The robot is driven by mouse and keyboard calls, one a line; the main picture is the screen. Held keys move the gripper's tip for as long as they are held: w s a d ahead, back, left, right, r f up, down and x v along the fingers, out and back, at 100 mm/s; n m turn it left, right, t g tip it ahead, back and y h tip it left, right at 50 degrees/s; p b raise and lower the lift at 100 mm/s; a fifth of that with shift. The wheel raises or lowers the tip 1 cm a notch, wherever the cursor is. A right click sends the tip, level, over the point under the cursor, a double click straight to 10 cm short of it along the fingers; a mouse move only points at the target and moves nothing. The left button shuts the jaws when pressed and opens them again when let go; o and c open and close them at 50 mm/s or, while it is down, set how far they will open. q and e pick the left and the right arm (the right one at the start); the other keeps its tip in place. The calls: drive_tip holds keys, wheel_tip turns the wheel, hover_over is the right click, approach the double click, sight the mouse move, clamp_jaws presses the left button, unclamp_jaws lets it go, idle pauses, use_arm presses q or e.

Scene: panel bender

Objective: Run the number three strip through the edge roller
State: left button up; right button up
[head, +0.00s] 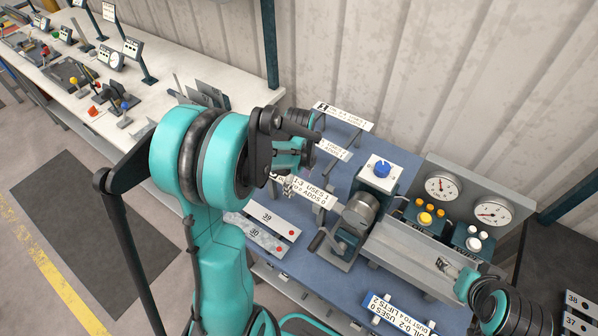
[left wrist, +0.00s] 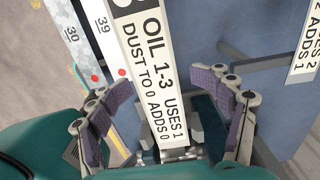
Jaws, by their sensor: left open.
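My left gripper (head: 290,184) is open over the blue table, partly hidden by its own arm. In the left wrist view its spread fingers (left wrist: 166,84) stand either side of a white placard (left wrist: 155,70) reading "OIL 1-3 USES 1, DUST TO 0 ADDS 0". Nothing shows clasped. A machine with a crank and round metal drum (head: 361,214), perhaps the edge roller, stands right of it. My right gripper (head: 446,267) is over the machine's grey bed; its fingers are too small to read. I cannot identify a number three strip.
Two gauges (head: 441,187) and coloured buttons (head: 426,217) are behind the bed. Two more placards (head: 343,116) stand at the back. A blue-edged label (head: 398,312) is in front. A white bench (head: 150,60) with levers is at upper left.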

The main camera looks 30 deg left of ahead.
sight(299, 184)
use_arm(q)
wheel_tip(299, 184, up, 11)
drive_tip(key=shift+f, duration=0.2)
drive_tip(key=shift+s+f, duration=0.1)
use_arm(e)
drive_tip(key=shift+s, duration=0.1)
idle(0.4)
